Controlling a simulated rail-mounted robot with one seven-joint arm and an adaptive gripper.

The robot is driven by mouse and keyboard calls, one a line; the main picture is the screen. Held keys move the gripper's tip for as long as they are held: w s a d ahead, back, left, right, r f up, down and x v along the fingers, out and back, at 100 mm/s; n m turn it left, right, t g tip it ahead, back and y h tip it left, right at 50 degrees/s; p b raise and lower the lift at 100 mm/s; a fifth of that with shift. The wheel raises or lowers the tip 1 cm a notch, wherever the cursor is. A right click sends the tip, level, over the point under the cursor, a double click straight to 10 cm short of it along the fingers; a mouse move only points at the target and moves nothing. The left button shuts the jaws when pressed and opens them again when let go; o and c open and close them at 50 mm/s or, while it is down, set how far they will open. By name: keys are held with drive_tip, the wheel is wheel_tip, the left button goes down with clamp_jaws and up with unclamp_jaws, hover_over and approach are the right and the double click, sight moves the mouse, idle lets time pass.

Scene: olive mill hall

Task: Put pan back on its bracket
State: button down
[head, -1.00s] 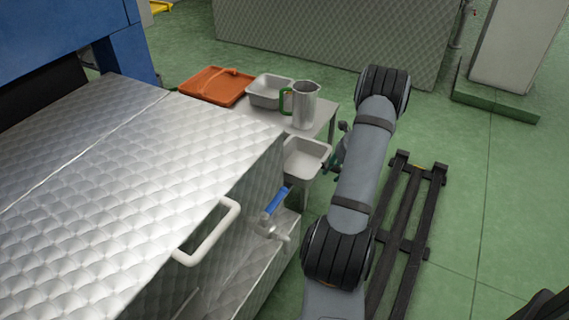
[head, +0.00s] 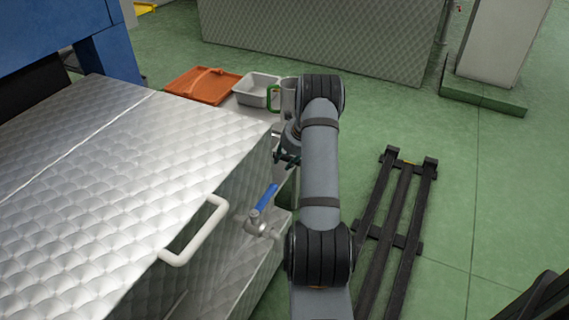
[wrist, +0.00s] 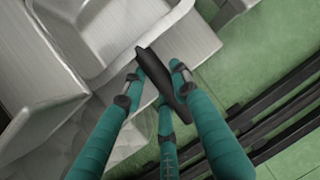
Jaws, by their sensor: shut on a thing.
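My gripper (wrist: 160,76) is shut on the black handle of the pale grey metal pan (wrist: 112,28); its teal fingers stand on both sides of the handle in the wrist view. The pan's rounded rim and hollow show beyond the fingertips. In the head view my gripper (head: 287,157) is beside the steel machine's right side, and my arm hides most or all of the pan. I cannot make out the bracket in either view.
The quilted steel machine (head: 110,150) fills the left, with a white handle (head: 197,232) and a blue-levered valve (head: 265,203) near my arm. An orange tray (head: 203,85), a grey tub (head: 257,88) and a green-handled jug (head: 287,97) stand behind. A black floor frame (head: 397,215) lies right.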

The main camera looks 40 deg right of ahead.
drive_tip(key=c, duration=1.4)
unclamp_jaws()
drive_tip(key=shift+a, duration=0.1)
drive_tip(key=shift+o, duration=0.2)
drive_tip(key=shift+f, duration=0.15)
drive_tip(key=shift+f+b, duration=0.25)
drive_tip(key=shift+b, duration=0.1)
drive_tip(key=p+v, duration=0.5)
drive_tip(key=v, duration=0.5)
drive_tip(key=shift+a+r, duration=0.2)
drive_tip(key=shift+r, duration=0.1)
drive_tip(key=shift+s, duration=0.1)
